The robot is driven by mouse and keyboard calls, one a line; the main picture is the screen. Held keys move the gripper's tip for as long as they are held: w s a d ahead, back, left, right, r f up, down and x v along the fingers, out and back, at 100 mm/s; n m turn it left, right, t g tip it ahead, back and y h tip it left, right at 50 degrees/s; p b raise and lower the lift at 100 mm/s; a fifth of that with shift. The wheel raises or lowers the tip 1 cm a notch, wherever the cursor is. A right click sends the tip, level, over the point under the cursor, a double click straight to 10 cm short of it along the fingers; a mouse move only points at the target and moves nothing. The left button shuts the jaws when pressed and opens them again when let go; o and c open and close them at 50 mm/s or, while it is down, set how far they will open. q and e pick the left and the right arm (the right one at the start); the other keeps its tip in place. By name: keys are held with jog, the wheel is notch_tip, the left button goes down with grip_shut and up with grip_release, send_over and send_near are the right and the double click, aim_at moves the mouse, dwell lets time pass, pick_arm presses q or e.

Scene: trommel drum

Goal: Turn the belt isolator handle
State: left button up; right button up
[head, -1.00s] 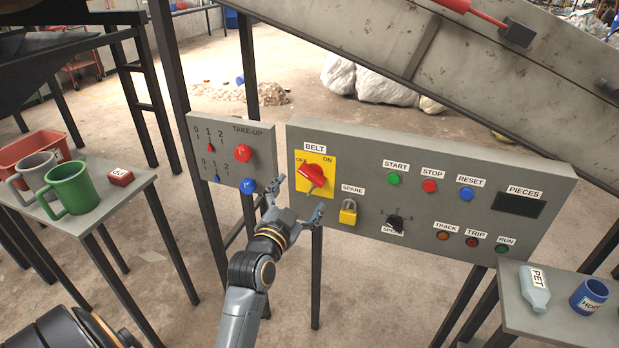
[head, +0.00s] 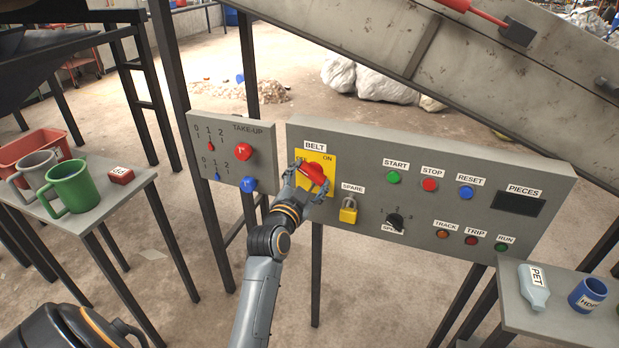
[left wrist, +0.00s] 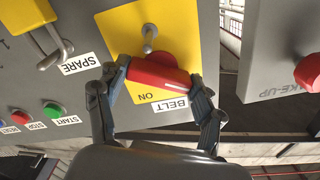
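The belt isolator handle (head: 316,173) is a red bar on a round red boss, on a yellow plate (head: 329,188) marked BELT and ON. My left gripper (head: 314,174) is at the handle, one finger at each end. In the left wrist view the handle (left wrist: 158,77) lies between the fingers (left wrist: 160,76), which seem to touch its ends. A white line on the handle points to the side away from ON. A metal hasp (left wrist: 149,36) sticks out of the plate. My right gripper is not in view.
A yellow padlock (head: 348,215) hangs at SPARE just right of the gripper. The black speed knob (head: 395,221) and several buttons are farther right. The take-up panel (head: 219,135) is to the left. Side tables hold mugs (head: 70,184) and a bottle (head: 535,288).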

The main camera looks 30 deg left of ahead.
pick_arm(q)
jog(key=shift+c, duration=0.2)
jog(key=shift+r+n+p, duration=0.15)
jog(key=shift+n+p, duration=1.3)
jog(key=shift+n, duration=0.25)
jog(key=shift+n+p, duration=0.7)
jog(key=shift+n, duration=0.8)
jog(key=o, duration=1.2)
jog(key=shift+c, duration=0.2)
jog(key=shift+s, duration=0.1)
jog(key=v, duration=1.2)
